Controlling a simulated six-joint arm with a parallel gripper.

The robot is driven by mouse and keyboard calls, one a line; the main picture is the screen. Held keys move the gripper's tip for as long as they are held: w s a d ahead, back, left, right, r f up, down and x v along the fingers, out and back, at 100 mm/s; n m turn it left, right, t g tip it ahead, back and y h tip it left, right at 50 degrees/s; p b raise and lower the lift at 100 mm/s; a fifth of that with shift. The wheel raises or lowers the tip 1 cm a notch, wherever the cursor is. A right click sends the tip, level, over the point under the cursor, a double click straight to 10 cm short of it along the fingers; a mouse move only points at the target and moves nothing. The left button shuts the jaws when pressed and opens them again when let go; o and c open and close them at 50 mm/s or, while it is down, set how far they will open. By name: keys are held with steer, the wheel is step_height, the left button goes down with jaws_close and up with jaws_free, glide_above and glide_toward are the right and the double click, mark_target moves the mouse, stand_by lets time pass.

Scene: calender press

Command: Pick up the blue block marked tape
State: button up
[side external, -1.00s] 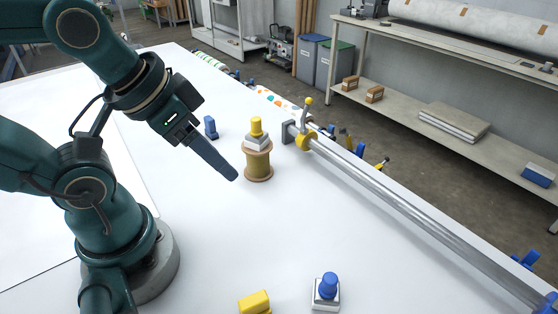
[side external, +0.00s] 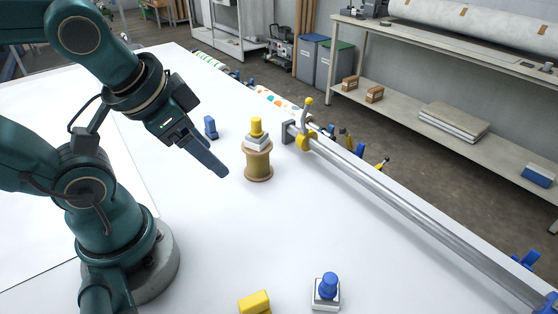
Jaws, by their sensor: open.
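A small blue block (side external: 210,128) stands on the white table behind my gripper. A second blue piece (side external: 328,284), with a rounded knob, sits on a white square base (side external: 326,299) near the front edge. No tape marking is readable on either. My gripper (side external: 222,172) is open and empty, above the table just left of a wooden spool. Its fingers overlap in this view, so the gap between them is hidden.
The spool (side external: 258,165) carries a white piece (side external: 257,141) and a yellow cylinder (side external: 256,126). A yellow block (side external: 255,302) lies at the front. A long metal bar (side external: 400,202) with a yellow-knobbed lever runs along the right edge. The middle of the table is clear.

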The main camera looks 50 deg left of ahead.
steer(key=a+m+g+y, duration=0.3)
steer(key=a+m+y, duration=0.3)
steer(key=a, duration=0.7)
steer(key=m+t+y, duration=0.1)
steer(key=m+y, duration=0.5)
steer(key=m, duration=0.2)
glide_above(209, 121)
steer(key=s+d, duration=0.4)
steer(key=d, duration=0.1)
steer(key=w+f+m, duration=0.1)
steer(key=f+m, duration=0.1)
steer(key=f, duration=0.1)
steer(key=w+a+f+m+t, duration=0.1)
steer(key=f+m, duration=0.2)
steer(key=f, duration=0.1)
steer(key=w+a+f+m, duration=0.1)
steer(key=f+m, duration=0.1)
steer(key=f, duration=0.2)
steer(key=shift+w+a+h, duration=0.1)
steer(key=shift+w+h, duration=0.05)
steer(key=shift+h, duration=0.15)
steer(key=shift+a+f, duration=0.1)
steer(key=shift+f, duration=0.05)
steer(key=shift+a+f, duration=0.2)
steer(key=shift+a, duration=0.1)
steer(key=shift+x, duration=2.1)
steer(key=shift+r, duration=0.1)
